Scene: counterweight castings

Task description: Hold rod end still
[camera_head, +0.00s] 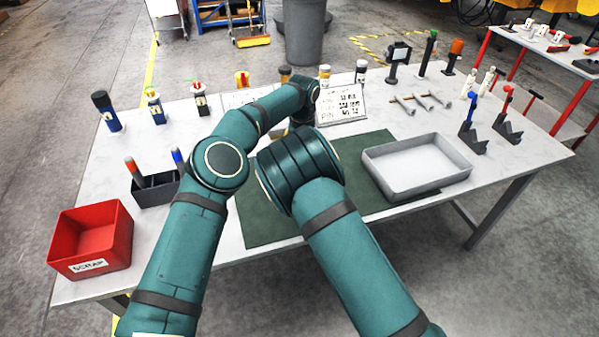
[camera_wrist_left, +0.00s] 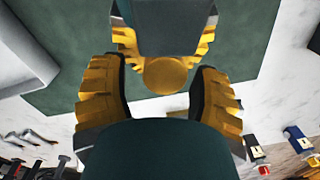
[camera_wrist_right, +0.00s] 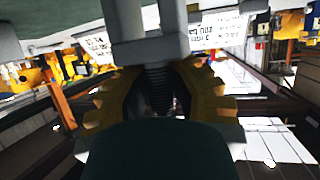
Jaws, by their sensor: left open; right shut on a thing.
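My left gripper (camera_wrist_left: 160,88) is open in the left wrist view, its yellow fingers on either side of a round brass-coloured end (camera_wrist_left: 165,76). I cannot tell whether they touch it. Beyond it are the yellow fingers of what looks like my right gripper. In the right wrist view my right gripper (camera_wrist_right: 158,85) is shut around a dark ribbed, thread-like rod (camera_wrist_right: 159,92), below a grey block-like part (camera_wrist_right: 150,35). Both grippers and the rod are hidden behind my arms in the head view.
A dark green mat (camera_head: 257,220) lies under my arms. A grey tray (camera_head: 462,174) stands right of them, a red SCRAP bin (camera_head: 120,243) at front left. Black holders with coloured tools, a white sign (camera_head: 341,104) and several bottles stand farther back. The table's front right is clear.

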